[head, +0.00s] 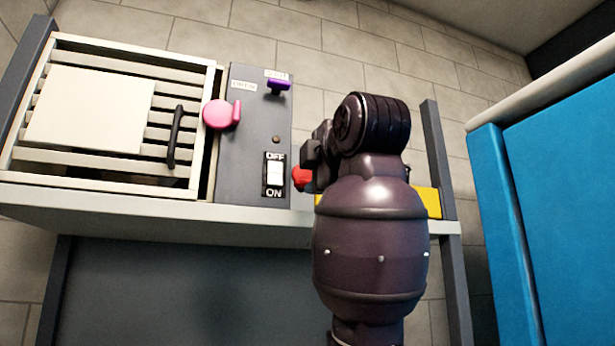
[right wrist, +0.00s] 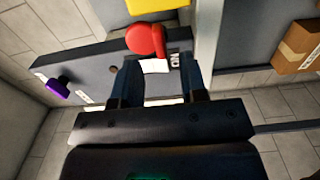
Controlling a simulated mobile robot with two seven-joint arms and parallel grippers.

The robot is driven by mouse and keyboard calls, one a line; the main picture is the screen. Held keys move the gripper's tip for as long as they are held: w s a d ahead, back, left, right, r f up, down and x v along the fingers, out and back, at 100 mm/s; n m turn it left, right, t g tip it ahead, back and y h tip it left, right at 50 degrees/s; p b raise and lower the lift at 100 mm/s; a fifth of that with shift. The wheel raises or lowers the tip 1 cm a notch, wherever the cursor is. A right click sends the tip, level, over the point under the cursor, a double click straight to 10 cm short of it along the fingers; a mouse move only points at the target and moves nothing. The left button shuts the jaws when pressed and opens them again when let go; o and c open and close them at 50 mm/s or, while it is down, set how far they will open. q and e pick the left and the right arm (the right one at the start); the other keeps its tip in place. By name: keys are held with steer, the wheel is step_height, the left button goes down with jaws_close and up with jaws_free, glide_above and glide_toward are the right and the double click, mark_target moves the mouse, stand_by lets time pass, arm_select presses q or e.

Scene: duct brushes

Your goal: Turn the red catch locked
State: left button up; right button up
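The red catch (head: 301,178) shows in the head view only as a small part right of the rocker switch, mostly hidden by my right arm. In the right wrist view the red catch (right wrist: 143,40) is a round disc with a short lever on its right side. My right gripper (right wrist: 159,62) is open, its fingertips apart just below the catch, with the white switch and its ON label seen between them. I see nothing held, and I cannot tell whether a fingertip touches the catch. In the head view the right gripper is hidden behind its arm. My left gripper is not in view.
The grey panel (head: 240,185) also carries a pink catch (head: 218,114), a purple knob (head: 279,86) and the OFF/ON switch (head: 274,175). A slatted cover (head: 180,75) with a black handle is on the left. A yellow block (head: 428,203) and blue cabinet (head: 560,190) are right.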

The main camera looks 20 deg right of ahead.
steer(key=shift+w+a+p, duration=0.1)
steer(key=shift+w+p, duration=0.5)
steer(key=shift+w, duration=1.95)
jaws_close()
